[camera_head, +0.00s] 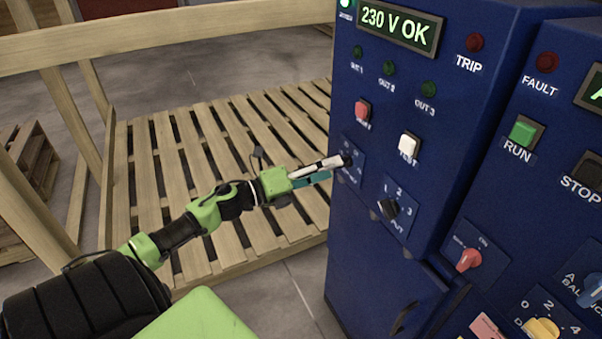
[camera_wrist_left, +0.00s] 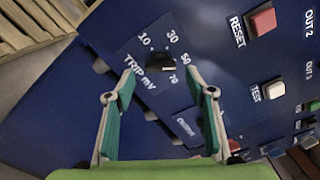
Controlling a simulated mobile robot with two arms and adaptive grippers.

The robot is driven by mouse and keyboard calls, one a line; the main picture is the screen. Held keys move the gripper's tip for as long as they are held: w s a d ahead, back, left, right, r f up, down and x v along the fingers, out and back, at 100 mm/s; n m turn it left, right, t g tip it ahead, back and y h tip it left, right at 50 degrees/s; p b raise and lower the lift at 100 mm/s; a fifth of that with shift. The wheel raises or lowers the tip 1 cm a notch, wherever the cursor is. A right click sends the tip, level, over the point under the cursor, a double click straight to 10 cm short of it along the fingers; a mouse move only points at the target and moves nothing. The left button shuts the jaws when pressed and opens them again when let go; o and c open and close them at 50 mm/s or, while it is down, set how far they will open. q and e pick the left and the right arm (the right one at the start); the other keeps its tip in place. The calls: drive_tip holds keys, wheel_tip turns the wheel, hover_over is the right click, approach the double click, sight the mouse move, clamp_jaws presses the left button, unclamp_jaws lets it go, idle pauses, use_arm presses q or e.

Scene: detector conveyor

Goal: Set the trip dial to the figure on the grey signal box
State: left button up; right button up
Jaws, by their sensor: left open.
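The trip dial (camera_wrist_left: 160,62) is a black knob on a blue plate marked TRIP mV, with figures 10, 30, 50 and 70 in the left wrist view. A pale mark on its right side seems to face between 50 and 70; I cannot read it exactly. In the head view the dial plate (camera_head: 351,171) is partly covered by my left gripper (camera_head: 326,170). The left gripper is open, its two fingertips (camera_wrist_left: 161,74) to either side of the knob; I cannot tell whether they touch it. My right gripper and the grey signal box are not in view.
The blue cabinet (camera_head: 345,240) also carries a red reset button (camera_head: 362,110), a white test button (camera_head: 409,146) and a black output selector (camera_head: 388,208). A second cabinet with a red knob (camera_head: 468,259) stands at right. A wooden pallet (camera_head: 180,150) lies at left.

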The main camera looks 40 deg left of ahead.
use_arm(q)
drive_tip(key=v, duration=0.8)
drive_tip(key=shift+s, duration=0.4)
drive_tip(key=shift+a, duration=0.1)
